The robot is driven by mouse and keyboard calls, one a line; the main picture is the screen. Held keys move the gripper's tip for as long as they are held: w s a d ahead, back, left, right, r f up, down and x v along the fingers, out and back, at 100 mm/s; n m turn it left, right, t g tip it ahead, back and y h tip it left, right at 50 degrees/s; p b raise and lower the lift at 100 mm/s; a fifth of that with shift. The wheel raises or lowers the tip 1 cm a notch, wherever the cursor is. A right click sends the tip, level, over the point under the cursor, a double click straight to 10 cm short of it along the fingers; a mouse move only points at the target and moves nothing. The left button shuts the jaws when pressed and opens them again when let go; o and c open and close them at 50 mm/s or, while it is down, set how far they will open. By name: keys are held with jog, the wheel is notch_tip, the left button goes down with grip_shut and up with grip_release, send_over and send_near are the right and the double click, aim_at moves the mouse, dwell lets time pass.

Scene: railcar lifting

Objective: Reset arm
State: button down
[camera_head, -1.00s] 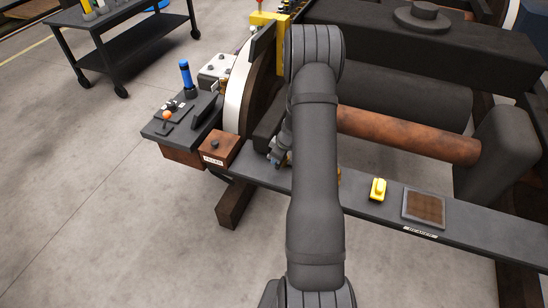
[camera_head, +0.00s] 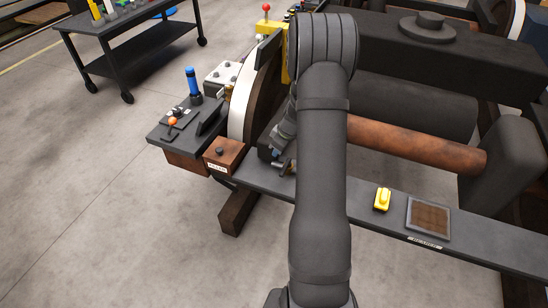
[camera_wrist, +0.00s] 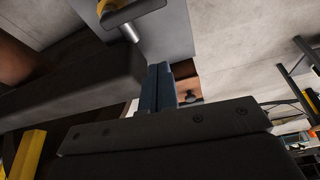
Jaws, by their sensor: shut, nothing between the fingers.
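My arm reaches forward over the dark shelf (camera_head: 380,226) of the railcar frame in the head view. My gripper is mostly hidden behind my arm there; a small part shows near the left end of the shelf. In the wrist view my gripper (camera_wrist: 158,70) is shut, with its two blue-grey fingers side by side and nothing visible between them. A dark metal handle with a yellow part (camera_wrist: 125,14) lies near the fingertips on the grey surface; I cannot tell whether they touch.
A brown box (camera_head: 224,155) with a black knob stands left of my arm. A blue flashlight (camera_head: 194,82) stands behind it. A yellow piece (camera_head: 382,199) and a brown framed pad (camera_head: 429,217) lie on the shelf at right. A black cart (camera_head: 125,52) stands at far left. The floor at left is clear.

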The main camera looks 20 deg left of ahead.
aim_at(285, 169)
jog(key=shift+d+r, duration=0.2)
jog(key=shift+r, duration=0.35)
jog(key=x, duration=0.9)
jog(key=shift+s+f, duration=0.2)
jog(key=shift+f, duration=0.1)
jog(key=d, duration=0.3)
jog(key=shift+d+f, duration=0.2)
jog(key=shift+d, duration=0.05)
jog(key=shift+w+a, duration=0.2)
jog(key=shift+a, duration=0.2)
jog(key=shift+d, duration=0.1)
